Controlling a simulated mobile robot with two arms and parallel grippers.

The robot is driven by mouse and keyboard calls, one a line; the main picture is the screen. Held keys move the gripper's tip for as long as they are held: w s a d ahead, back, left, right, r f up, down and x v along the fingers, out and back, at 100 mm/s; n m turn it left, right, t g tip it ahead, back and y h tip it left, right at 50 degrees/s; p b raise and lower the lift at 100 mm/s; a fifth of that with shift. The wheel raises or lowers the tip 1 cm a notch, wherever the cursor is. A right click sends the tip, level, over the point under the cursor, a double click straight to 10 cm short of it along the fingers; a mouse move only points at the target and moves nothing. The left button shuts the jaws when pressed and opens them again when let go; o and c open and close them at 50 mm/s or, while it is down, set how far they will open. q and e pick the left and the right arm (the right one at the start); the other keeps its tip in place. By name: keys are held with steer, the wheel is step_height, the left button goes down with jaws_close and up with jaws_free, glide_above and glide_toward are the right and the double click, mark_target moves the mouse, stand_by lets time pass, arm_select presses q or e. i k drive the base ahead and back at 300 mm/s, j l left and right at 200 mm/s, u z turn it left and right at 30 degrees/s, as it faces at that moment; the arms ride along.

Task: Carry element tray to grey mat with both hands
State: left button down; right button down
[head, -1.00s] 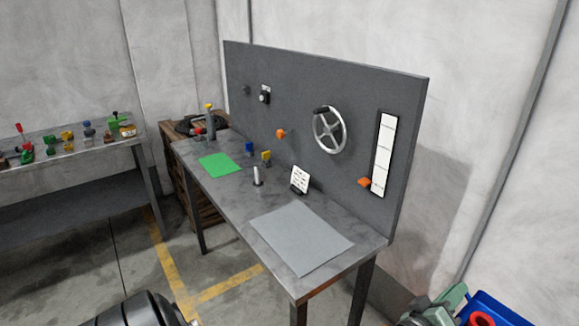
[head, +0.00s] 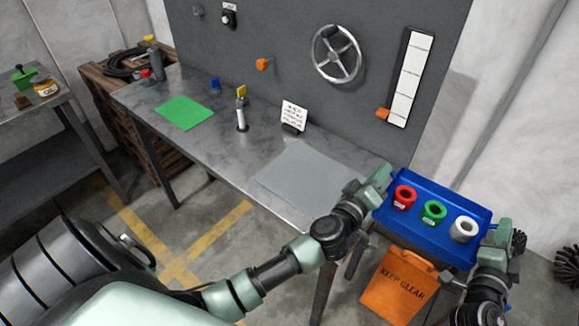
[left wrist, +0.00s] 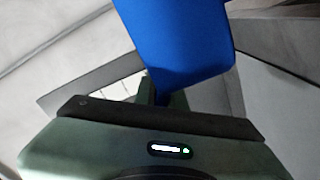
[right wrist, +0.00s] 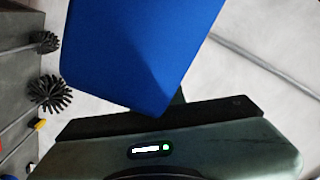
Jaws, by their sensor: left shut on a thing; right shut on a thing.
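The blue element tray (head: 428,233) is at the right of the head view, beside the right end of the workbench. It carries a red ring element (head: 404,197), a green one (head: 433,211) and a white one (head: 464,229). My left gripper (head: 382,183) is shut on the tray's left end. My right gripper (head: 494,240) is shut on its right end. The tray's blue underside or wall fills much of the left wrist view (left wrist: 178,45) and the right wrist view (right wrist: 135,55). The grey mat (head: 305,178) lies bare on the bench, left of the tray.
A green mat (head: 185,112), a metal post (head: 241,120) and a small white card (head: 293,115) are on the bench. The back panel bears a handwheel (head: 336,54) and an orange knob (head: 382,113). An orange "keep clear" sign (head: 398,285) stands below the tray.

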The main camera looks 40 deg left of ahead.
mark_target(314, 180)
steer(key=j, duration=1.6)
